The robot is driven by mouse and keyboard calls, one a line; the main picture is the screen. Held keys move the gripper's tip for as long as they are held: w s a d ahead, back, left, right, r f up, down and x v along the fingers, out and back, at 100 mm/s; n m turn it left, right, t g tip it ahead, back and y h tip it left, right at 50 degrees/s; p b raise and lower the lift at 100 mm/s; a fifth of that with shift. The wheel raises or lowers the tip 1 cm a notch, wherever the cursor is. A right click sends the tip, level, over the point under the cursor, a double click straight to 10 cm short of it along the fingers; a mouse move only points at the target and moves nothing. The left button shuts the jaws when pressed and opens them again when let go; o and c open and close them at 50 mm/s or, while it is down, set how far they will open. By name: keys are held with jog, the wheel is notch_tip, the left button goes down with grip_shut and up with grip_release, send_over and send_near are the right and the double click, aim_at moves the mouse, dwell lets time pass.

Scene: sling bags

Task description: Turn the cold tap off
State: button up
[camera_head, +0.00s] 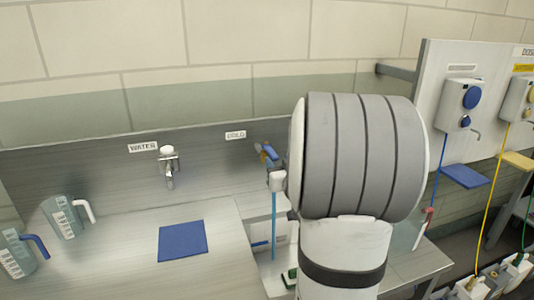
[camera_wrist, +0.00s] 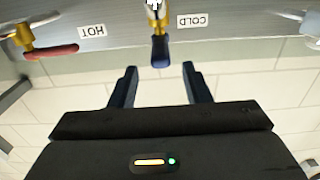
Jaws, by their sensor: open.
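The cold tap shows in the head view as a brass body with a blue lever (camera_head: 269,151), beside the COLD label (camera_head: 236,135). A pale spout sits below it, and a light blue column (camera_head: 274,225) like running water drops from there. In the wrist view, which is upside down, the blue lever (camera_wrist: 160,50) points from the brass tap toward my gripper (camera_wrist: 161,84). My gripper is open and empty, with one finger to each side of the lever's line and the lever tip just beyond the fingertips. My arm hides the gripper in the head view.
A hot tap with a red lever (camera_wrist: 50,52) is near the HOT label (camera_wrist: 92,31). In the head view, a water tap (camera_head: 169,165), blue mat (camera_head: 183,241) and two jugs (camera_head: 62,216) are to the left. A panel with dispensers (camera_head: 460,105) stands to the right.

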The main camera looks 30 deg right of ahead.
aim_at(269, 148)
jog(key=p+x, duration=0.1)
jog(key=x, duration=0.6)
jog(key=shift+w, duration=0.15)
grip_shut()
jog(key=shift+d, duration=0.1)
dwell(0.3)
